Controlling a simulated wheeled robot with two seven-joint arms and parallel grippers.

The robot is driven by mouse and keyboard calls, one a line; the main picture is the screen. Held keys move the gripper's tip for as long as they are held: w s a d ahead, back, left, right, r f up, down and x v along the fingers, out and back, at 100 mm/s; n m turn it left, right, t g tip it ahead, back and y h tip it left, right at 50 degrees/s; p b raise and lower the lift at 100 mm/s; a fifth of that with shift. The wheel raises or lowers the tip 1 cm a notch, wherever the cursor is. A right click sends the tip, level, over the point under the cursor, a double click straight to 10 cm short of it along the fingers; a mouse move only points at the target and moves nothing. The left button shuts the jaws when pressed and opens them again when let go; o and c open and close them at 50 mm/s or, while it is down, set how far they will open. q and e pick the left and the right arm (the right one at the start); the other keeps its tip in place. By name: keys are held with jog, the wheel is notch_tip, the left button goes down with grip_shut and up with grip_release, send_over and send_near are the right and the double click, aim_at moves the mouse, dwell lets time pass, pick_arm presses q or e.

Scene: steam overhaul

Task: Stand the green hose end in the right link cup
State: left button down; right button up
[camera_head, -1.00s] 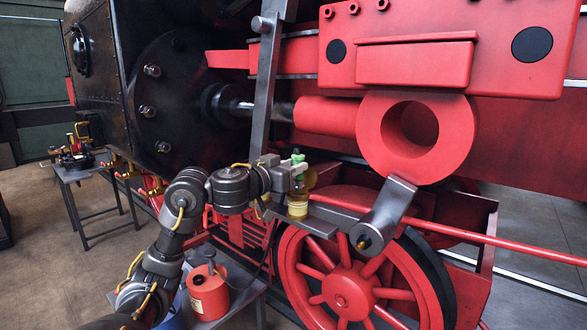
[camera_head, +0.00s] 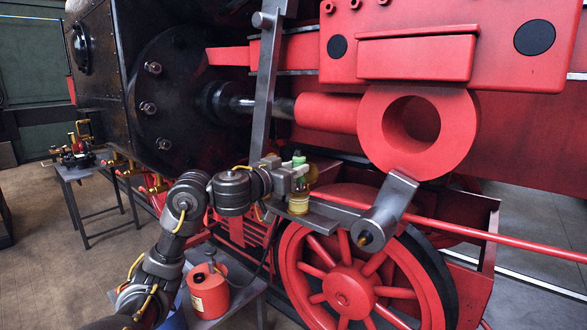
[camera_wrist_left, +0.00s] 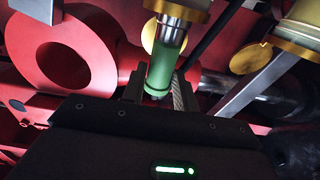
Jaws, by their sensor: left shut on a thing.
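The green hose end (camera_wrist_left: 165,68) shows in the left wrist view with its bright metal tip against the gold rim of the right link cup (camera_wrist_left: 186,9). I cannot tell how far the tip is inside. My left gripper (camera_head: 299,179) is shut on the green hose end, whose green top (camera_head: 299,160) shows above the fingers in the head view. The hose end is about upright there. The yellowish right link cup (camera_head: 298,204) stands directly below the gripper, its mouth partly hidden by the fingers. My right gripper is not in view.
A second gold-rimmed cup (camera_wrist_left: 300,35) is at upper right in the wrist view. The grey crank (camera_head: 388,212) and red rod (camera_head: 450,228) lie right of the gripper. A red ring (camera_head: 417,130) hangs above. A red can (camera_head: 208,295) stands below left.

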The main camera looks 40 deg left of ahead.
pick_arm(q)
jog(key=shift+f+b, duration=1.1)
jog(key=shift+f, duration=0.55)
jog(key=shift+f, duration=0.1)
jog(key=c, duration=1)
grip_release()
jog(key=shift+s, duration=0.15)
jog(key=s+b, duration=0.4)
jog(key=s, duration=0.6)
jog(key=shift+s+d+b, duration=0.2)
jog(key=shift+s+b, duration=0.15)
jog(key=shift+b, duration=0.05)
